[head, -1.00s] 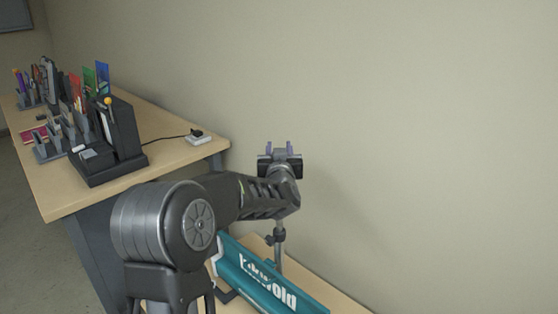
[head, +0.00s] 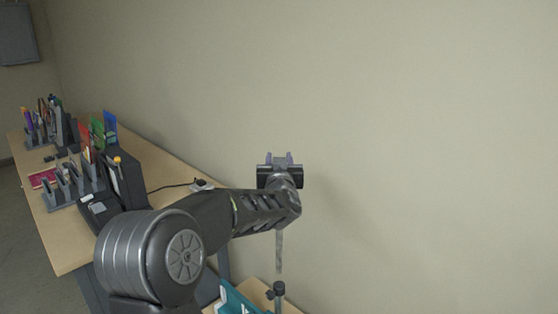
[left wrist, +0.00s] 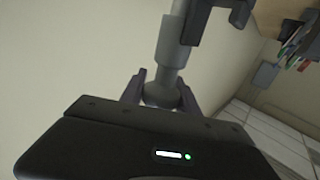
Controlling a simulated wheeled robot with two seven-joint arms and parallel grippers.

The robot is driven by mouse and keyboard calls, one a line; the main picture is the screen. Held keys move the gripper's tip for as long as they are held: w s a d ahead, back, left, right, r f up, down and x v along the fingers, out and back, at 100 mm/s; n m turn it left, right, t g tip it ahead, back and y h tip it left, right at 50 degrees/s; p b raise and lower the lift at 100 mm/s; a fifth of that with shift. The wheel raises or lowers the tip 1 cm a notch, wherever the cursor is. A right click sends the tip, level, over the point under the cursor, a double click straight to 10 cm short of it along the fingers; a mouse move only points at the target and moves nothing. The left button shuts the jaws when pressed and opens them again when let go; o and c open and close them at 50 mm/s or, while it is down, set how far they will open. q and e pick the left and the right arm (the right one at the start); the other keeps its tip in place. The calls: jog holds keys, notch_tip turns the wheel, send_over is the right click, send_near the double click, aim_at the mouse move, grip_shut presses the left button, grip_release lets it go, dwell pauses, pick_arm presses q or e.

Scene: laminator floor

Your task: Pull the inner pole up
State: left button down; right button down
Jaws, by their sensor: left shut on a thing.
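My left gripper (head: 281,160) is high in front of the wall in the head view. It is shut on the top of the inner pole, whose grey shaft (head: 279,252) hangs upright below my wrist. In the left wrist view the fingers (left wrist: 160,92) close around the pole's rounded end, and the shaft (left wrist: 171,45) runs away between them. The outer pole's dark collar (head: 278,289) with its side knob stands below. A small gap shows between the shaft's lower end and the collar. My right gripper is out of view.
A teal banner case (head: 237,301) lies beside the stand on a low wooden surface (head: 257,293). The wall is close behind; the space at right is clear.

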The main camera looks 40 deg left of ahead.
pick_arm(q)
jog(key=shift+r, duration=0.45)
jog(key=c, duration=1.3)
grip_release()
jog(key=o, duration=0.4)
jog(key=shift+f, duration=0.15)
jog(key=shift+c, duration=0.2)
jog(key=shift+s+d, duration=0.1)
jog(key=b+v, duration=0.1)
jog(key=v, duration=0.6)
jog(key=shift+s+d+b, duration=0.2)
jog(key=shift+b, duration=0.1)
jog(key=shift+f, duration=0.1)
